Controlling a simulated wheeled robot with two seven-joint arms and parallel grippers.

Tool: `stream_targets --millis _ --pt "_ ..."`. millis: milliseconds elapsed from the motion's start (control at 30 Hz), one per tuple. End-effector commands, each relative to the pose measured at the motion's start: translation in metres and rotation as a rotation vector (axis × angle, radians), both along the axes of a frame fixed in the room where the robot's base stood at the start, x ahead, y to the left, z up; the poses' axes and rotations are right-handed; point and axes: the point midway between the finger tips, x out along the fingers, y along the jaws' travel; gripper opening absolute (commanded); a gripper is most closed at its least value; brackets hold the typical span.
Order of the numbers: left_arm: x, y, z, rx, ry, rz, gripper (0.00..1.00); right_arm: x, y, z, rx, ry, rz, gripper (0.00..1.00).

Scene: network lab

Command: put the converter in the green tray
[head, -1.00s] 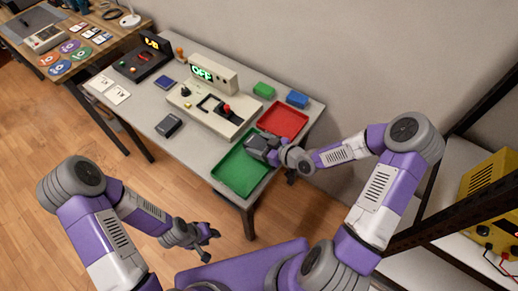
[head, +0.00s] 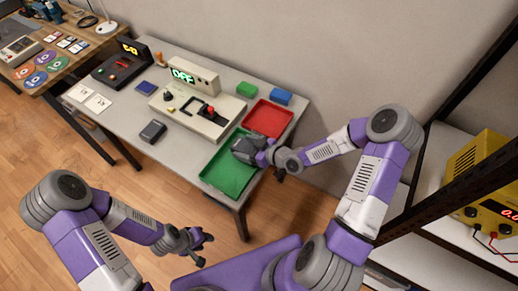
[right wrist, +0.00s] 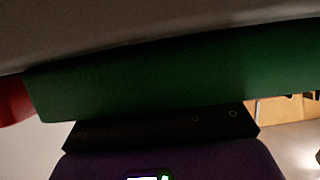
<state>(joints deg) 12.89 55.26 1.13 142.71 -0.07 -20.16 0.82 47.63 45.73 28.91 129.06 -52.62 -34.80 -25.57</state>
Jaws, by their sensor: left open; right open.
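A small dark grey box (head: 153,131), which may be the converter, lies on the table left of the green tray. The green tray (head: 232,187) sits at the table's front right corner. My right gripper (head: 243,150) is open at the tray's far part, low over it. Dark grey shapes there blend together, so I cannot tell whether something lies beneath or between its fingers. In the right wrist view the green tray (right wrist: 180,72) fills a wide band close to the camera. My left gripper (head: 202,250) is open and empty, in front of the table, over the floor.
A red tray (head: 268,119) adjoins the green tray at the back. A green block (head: 246,89) and a blue block (head: 281,97) stand behind it. A console with a lit display (head: 192,80) occupies the table's middle. A shelf with a yellow device (head: 482,180) stands at right.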

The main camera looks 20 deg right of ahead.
Motion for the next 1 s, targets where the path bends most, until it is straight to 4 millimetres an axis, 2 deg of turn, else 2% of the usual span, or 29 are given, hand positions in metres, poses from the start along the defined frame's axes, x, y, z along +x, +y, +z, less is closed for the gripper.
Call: stream_targets --millis 300,500,700,1000 --pt "0.0 0.0 0.023 0.0 0.0 0.0 0.43 -0.049 -0.041 0.028 -0.004 0.003 -0.007 0.79" --pt "0.0 0.0 0.033 0.0 0.0 0.0 0.43 -0.075 -0.06 0.041 -0.003 0.003 -0.005 0.79" --pt "0.0 0.0 0.037 0.0 0.0 0.0 0.43 -0.086 -0.068 0.045 0.0 0.002 -0.003 0.79" --pt "0.0 0.0 0.036 0.0 0.0 0.0 0.43 -0.086 -0.068 0.045 0.0 0.001 -0.001 0.79"
